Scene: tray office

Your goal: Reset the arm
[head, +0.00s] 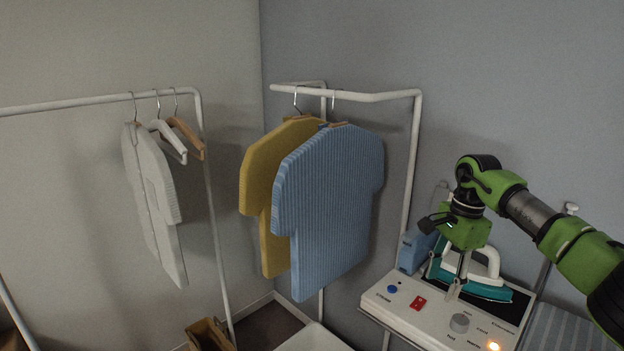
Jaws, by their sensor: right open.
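My right arm comes in from the right, green and dark grey. Its gripper (458,282) points down over the white control panel (415,318), in front of the iron. The jaws are open and I see nothing held in them. A teal and white iron (486,290) rests on a dark plate at the back of the panel, partly hidden by the gripper. I cannot tell whether the gripper touches the panel or the iron. My left gripper is not in view.
The panel carries a blue button (392,289), a red switch (418,303), a grey knob (460,323) and a lit orange lamp (494,346). A blue shirt (330,205) and a yellow shirt (262,200) hang left of it. A white shirt (152,205) hangs farther left.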

